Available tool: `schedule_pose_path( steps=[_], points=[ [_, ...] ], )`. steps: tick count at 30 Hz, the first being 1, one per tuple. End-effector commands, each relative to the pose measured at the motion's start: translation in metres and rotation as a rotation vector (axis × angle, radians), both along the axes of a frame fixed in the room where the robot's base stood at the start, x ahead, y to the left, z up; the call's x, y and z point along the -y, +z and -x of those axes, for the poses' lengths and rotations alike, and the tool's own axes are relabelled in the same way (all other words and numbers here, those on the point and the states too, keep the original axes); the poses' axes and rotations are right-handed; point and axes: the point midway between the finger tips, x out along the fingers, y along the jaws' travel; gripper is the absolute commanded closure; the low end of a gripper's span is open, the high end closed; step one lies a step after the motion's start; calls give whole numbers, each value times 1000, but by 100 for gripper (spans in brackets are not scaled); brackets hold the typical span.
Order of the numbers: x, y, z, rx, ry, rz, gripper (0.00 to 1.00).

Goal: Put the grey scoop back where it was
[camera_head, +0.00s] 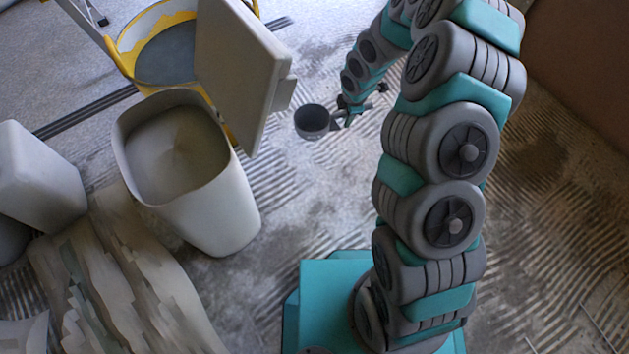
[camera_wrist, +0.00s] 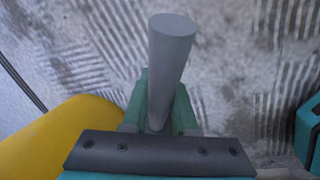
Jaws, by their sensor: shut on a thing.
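The grey scoop (camera_head: 313,121) is a round dark cup held in the air to the right of the open bin. My gripper (camera_head: 345,116) is shut on its handle. In the wrist view a grey cylindrical handle (camera_wrist: 170,60) stands between the fingers of my gripper (camera_wrist: 158,115). The scoop's cup does not show in the wrist view. A tall off-white bin (camera_head: 215,215) with its lid (camera_head: 235,70) tilted up holds a pale powdery heap (camera_head: 175,150). The cup is apart from the bin and the lid.
A yellow bucket (camera_head: 127,55) with grey contents stands behind the bin, and a yellow edge (camera_wrist: 70,130) shows in the wrist view. A white container (camera_head: 40,180) and a patterned sheet (camera_head: 120,275) lie at left. The streaked floor (camera_head: 560,230) at right is mostly open.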

Motion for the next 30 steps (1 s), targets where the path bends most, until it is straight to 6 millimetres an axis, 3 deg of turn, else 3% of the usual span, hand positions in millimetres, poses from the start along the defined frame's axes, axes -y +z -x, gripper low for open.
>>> schedule_pose_path(
  steps=[1,6,12,21,30],
  points=[
    [-7,-27,6,-5,93,0,100],
    [-28,-67,20,-1,343,0,100],
    [-37,-84,26,1,453,1,100],
    [-37,-127,28,-1,458,3,100],
    [-36,-155,28,-3,457,3,100]
  ],
)
